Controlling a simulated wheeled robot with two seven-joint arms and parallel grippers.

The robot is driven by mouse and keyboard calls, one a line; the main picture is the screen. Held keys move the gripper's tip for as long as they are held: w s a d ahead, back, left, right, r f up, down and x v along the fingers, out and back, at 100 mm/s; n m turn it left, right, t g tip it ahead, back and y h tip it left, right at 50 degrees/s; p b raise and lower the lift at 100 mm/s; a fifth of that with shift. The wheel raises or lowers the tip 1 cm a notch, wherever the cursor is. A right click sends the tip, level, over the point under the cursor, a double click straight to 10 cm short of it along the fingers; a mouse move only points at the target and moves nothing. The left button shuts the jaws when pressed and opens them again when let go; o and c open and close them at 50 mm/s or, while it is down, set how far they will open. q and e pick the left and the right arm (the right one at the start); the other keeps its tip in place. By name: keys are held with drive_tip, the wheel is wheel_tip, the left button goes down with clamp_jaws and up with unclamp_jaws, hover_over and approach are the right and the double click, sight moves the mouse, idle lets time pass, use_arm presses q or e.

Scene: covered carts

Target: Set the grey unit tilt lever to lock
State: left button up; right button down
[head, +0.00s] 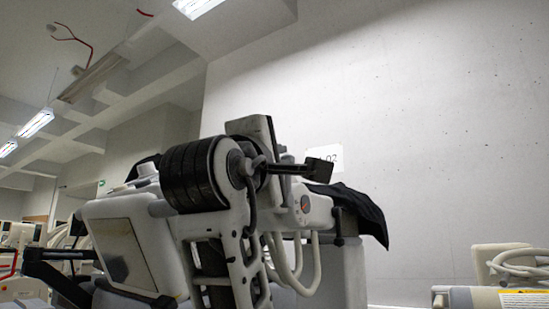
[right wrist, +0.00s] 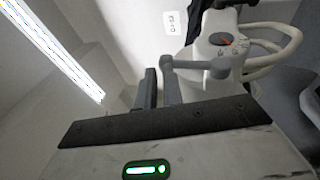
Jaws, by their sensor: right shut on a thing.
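The grey unit (right wrist: 203,40) has a pale rounded housing with a round dial that carries an orange-red mark. In the right wrist view the grey tilt lever (right wrist: 195,68) runs across the housing, with a rounded end at the left. My right gripper (right wrist: 160,82) is shut on the lever's left end; the fingers partly hide the contact. In the head view my right gripper (head: 318,168) reaches to the right, above the dial, and the lever is hard to make out. My left gripper is not in view.
Pale hoses (head: 310,265) hang below the unit. A black cover (head: 366,210) drapes behind it. Another cart (head: 500,258) with pale hoses stands at the far right. A numbered sign (head: 330,155) is on the concrete wall. The space in front of the wall, right of the cover, looks clear.

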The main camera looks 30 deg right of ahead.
drive_tip(key=shift+d+r, duration=0.2)
drive_tip(key=shift+r, duration=0.05)
use_arm(q)
drive_tip(key=b, duration=0.1)
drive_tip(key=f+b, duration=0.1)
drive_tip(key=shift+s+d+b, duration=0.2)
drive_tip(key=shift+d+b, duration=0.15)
drive_tip(key=shift+b, duration=0.05)
use_arm(e)
drive_tip(key=a+r+v, duration=0.1)
drive_tip(key=r+v, duration=0.1)
drive_tip(key=v, duration=1.2)
drive_tip(key=shift+s, duration=0.2)
